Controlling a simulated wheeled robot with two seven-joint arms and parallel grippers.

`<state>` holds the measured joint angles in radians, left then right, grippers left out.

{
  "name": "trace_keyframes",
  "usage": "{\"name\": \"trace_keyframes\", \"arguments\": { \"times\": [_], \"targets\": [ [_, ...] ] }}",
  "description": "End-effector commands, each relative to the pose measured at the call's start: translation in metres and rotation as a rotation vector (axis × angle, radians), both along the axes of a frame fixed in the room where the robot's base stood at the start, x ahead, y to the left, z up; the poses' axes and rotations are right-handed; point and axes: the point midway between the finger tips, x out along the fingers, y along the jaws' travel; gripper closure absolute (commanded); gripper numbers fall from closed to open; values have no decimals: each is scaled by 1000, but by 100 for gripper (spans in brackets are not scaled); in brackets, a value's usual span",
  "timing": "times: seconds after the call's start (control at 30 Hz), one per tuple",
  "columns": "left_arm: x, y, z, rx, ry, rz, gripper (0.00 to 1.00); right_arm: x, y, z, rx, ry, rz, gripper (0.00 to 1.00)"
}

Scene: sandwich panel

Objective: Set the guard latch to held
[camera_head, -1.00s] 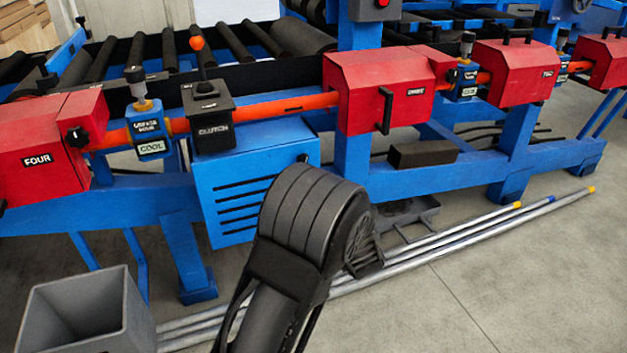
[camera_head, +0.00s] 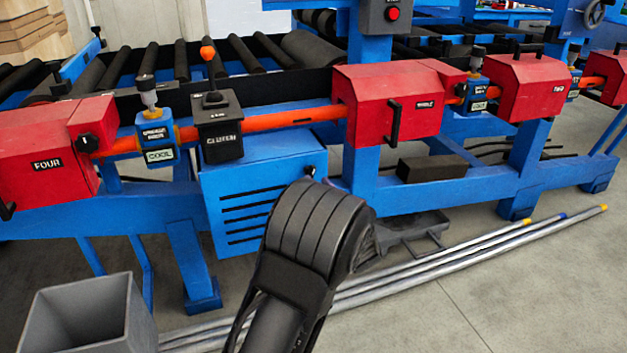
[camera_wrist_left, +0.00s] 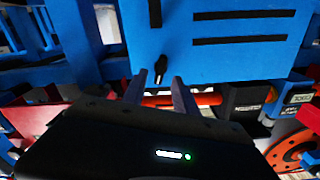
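A small black lever (camera_wrist_left: 159,71) sits on the blue cabinet (camera_wrist_left: 215,65). It also shows as a black knob (camera_head: 310,171) at the cabinet's upper right edge in the head view. I cannot read a label on it, so I cannot tell its setting or whether it is the guard latch. My left gripper (camera_wrist_left: 161,79) has its two fingers apart, with the lever in line between the fingertips. I cannot tell whether they touch it. In the head view my left arm hides the gripper. My right gripper is not in view.
Red guard boxes (camera_head: 390,103) line the orange bar (camera_head: 290,116); the left one, marked FOUR (camera_head: 40,175), has a black knob (camera_head: 88,143). A black CLUTCH box (camera_head: 218,128) stands above the cabinet. A grey bin (camera_head: 85,315) and long pipes (camera_head: 470,250) are on the floor.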

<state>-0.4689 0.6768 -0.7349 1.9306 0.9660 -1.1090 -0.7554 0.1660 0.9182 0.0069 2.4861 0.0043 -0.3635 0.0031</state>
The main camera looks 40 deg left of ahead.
Motion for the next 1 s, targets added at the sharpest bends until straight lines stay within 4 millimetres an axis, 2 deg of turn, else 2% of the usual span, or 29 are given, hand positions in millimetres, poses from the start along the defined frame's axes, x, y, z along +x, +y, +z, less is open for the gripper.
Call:
{"name": "trace_keyframes", "arguments": {
  "times": [0.03, 0.2, 0.57, 1.0],
  "targets": [
    [4, 8, -2, 2, -1, 4, 65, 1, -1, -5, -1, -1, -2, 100],
    [17, 26, -2, 2, 0, 1, 65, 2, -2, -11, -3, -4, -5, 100],
    [22, 32, 0, 1, 1, 0, 65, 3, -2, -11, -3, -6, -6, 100],
    [22, 32, 0, 1, 1, 0, 100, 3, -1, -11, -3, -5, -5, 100]
  ]
}}
